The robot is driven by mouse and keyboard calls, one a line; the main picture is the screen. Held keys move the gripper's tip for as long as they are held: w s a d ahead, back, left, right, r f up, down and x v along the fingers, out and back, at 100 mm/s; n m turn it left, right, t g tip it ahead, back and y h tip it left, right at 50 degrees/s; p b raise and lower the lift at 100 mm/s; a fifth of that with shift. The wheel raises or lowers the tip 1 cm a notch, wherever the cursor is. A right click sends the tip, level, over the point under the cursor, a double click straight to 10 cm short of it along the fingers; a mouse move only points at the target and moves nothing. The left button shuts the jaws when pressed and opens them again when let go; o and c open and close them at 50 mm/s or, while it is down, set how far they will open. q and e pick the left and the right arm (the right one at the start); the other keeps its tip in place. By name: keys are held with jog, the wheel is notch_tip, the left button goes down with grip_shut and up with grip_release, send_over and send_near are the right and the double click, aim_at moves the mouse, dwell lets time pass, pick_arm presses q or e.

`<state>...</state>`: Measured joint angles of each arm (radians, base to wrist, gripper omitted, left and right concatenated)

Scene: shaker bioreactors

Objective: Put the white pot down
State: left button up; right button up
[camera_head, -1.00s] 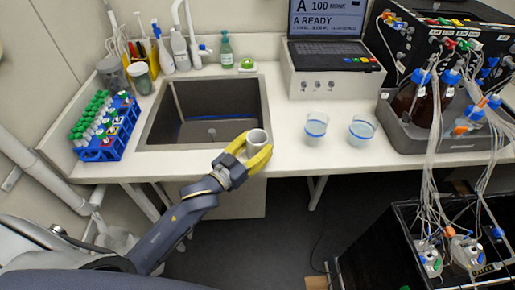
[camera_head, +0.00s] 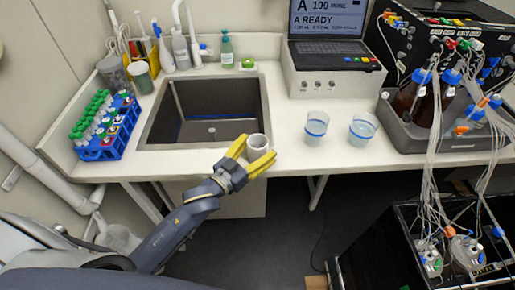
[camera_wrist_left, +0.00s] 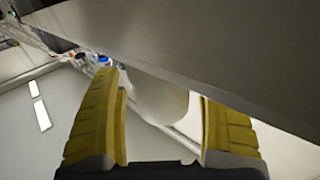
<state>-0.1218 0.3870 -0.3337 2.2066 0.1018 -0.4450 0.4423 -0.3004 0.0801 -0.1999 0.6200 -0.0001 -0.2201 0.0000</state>
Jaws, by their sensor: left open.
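The white pot (camera_head: 257,147) stands upright on the white counter, just right of the sink's front right corner and near the counter's front edge. My left gripper (camera_head: 250,150) is open, with its yellow fingers pointing at the pot from the front left. The fingertips are spread to either side of the pot's near part. In the left wrist view the pot (camera_wrist_left: 160,100) shows as a pale shape between the two yellow fingers, with a gap to the right finger. My right gripper is not in view.
The sink (camera_head: 205,110) lies left of the pot. Two clear cups with blue bands (camera_head: 316,127) (camera_head: 362,130) stand to the right. A blue rack of tubes (camera_head: 104,130) is at the far left. The counter's front edge (camera_head: 300,168) is close to the pot.

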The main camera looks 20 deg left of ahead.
pick_arm(q)
jog(key=shift+r, duration=0.15)
jog(key=v, duration=1.2)
jog(key=shift+d, duration=0.1)
dwell(0.4)
